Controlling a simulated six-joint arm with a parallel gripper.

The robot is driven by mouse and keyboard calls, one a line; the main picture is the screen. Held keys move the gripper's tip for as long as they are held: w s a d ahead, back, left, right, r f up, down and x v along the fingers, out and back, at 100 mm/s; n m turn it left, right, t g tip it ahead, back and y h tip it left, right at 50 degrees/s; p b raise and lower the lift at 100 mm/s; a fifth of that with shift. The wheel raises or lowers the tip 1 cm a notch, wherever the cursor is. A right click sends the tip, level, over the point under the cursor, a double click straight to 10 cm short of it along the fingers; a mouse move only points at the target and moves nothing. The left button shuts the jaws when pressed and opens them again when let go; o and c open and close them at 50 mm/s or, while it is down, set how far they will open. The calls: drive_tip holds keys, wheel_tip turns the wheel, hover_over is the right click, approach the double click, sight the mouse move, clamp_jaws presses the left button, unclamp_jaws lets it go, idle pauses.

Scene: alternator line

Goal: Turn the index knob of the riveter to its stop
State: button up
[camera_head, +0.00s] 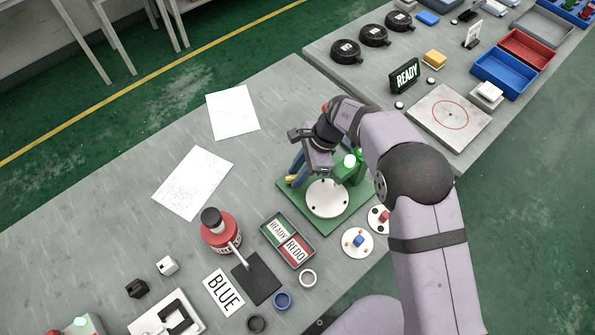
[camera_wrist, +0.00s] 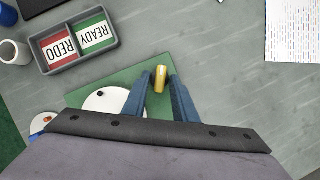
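The riveter stands on a green base plate (camera_head: 335,221) with a white round disc (camera_head: 328,199) and a green body (camera_head: 346,170) behind the disc. A yellow knob (camera_head: 290,180) is at the plate's left corner, partly hidden by my gripper (camera_head: 295,171). In the wrist view the yellow knob (camera_wrist: 160,78) lies between the blue fingertips of my gripper (camera_wrist: 159,80). The fingers look open around the knob, with a thin gap visible beside it. The white disc (camera_wrist: 104,101) shows a dark dot and is partly covered by the gripper.
A tray with READY and REDO cards (camera_head: 287,240) stands near the plate's front. A red-and-black round device (camera_head: 221,232) is to the left. Small white discs with parts (camera_head: 357,242) lie at the right front. Paper sheets (camera_head: 193,182) lie on free table at the left.

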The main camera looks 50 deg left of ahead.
clamp_jaws()
drive_tip(key=shift+m, duration=0.4)
drive_tip(key=m, duration=0.1)
drive_tip(key=m+y, duration=0.1)
drive_tip(key=shift+s+d+m+t+b, duration=0.15)
drive_tip(key=shift+m+t+b, duration=0.15)
drive_tip(key=shift+t+b, duration=0.1)
drive_tip(key=m, duration=0.2)
drive_tip(key=m+t+p, duration=0.1)
drive_tip(key=shift+s+d+r+m+y, duration=0.1)
drive_tip(key=shift+s+r+m+y, duration=0.1)
drive_tip(key=shift+m+y, duration=0.2)
drive_tip(key=m+t+p, duration=0.1)
drive_tip(key=m+p, duration=0.3)
drive_tip(key=shift+s+r+t+p, duration=0.1)
drive_tip(key=shift+s+t+p, duration=0.1)
drive_tip(key=shift+t+p, duration=0.2)
drive_tip(key=shift+m+p, duration=0.7)
drive_tip(key=shift+p, duration=0.15)
drive_tip(key=shift+f+m+t+y+p, duration=0.2)
drive_tip(key=shift+m+t+y+p, duration=0.1)
drive_tip(key=shift+m+t+p, duration=0.4)
